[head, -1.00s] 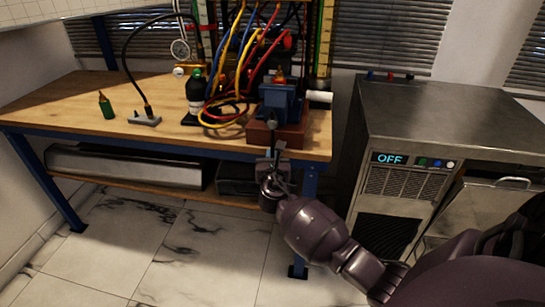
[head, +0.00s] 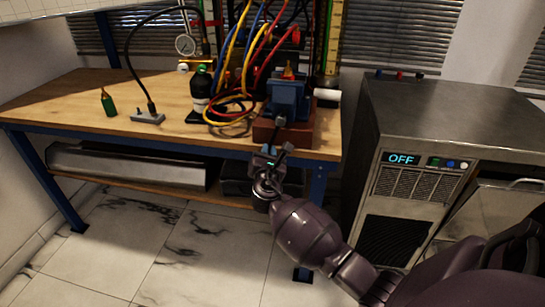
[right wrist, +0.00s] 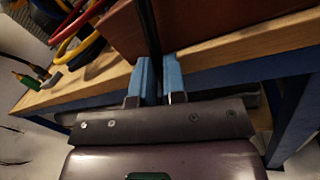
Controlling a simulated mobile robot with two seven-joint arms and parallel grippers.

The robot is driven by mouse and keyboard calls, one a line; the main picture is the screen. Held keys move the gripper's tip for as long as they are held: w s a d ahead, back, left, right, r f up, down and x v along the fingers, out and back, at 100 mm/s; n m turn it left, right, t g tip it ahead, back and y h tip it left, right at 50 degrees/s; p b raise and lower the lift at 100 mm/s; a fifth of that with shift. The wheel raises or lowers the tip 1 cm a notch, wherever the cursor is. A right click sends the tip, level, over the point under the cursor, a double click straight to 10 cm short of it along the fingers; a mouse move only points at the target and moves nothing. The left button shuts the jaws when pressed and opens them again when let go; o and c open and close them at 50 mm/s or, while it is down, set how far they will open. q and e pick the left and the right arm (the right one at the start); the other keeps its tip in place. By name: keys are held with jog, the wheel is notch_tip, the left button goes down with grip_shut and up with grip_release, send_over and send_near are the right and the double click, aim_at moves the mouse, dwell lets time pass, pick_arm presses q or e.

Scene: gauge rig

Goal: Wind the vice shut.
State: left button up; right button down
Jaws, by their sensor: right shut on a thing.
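The blue vice (head: 287,97) sits on a reddish-brown block (head: 285,131) at the right front corner of the workbench. Its dark handle bar (head: 280,122) hangs at the front. My right gripper (head: 269,151) is in front of the bench edge, below the vice. In the right wrist view, the blue fingertips of my right gripper (right wrist: 159,78) are closed on either side of the dark handle bar (right wrist: 149,35). The bar's lower end is hidden between the fingers. The vice's jaw gap cannot be made out clearly. My left gripper is not in view.
Red, yellow and blue hoses (head: 232,108) lie left of the vice. A metal cabinet (head: 455,115) reading OFF stands right of the workbench (head: 70,100).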

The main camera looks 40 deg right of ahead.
jog(key=w+a+m+b, duration=0.1)
jog(key=m, duration=0.1)
jog(key=w+a+r+m+h+b, duration=0.1)
jog(key=w+m, duration=0.1)
jog(key=m, duration=0.1)
jog(key=shift+a+r, duration=0.1)
jog(key=shift+a, duration=0.25)
notch_tip(320, 180, up, 6)
jog(key=w+a+m+h+b, duration=0.2)
jog(key=m, duration=0.6)
jog(key=shift+w+a+m+g, duration=0.15)
jog(key=shift+m+g, duration=0.25)
jog(key=c, duration=1.8)
grip_release()
jog(key=shift+r, duration=0.25)
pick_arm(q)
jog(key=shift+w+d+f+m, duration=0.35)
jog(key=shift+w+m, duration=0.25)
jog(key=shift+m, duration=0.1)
pick_arm(e)
jog(key=o, duration=0.6)
pick_arm(q)
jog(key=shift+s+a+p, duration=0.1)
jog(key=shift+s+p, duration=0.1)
jog(key=shift+p, duration=0.35)
pick_arm(e)
jog(key=v, duration=1)
jog(key=shift+s+a, duration=0.2)
jog(key=shift+s, duration=0.1)
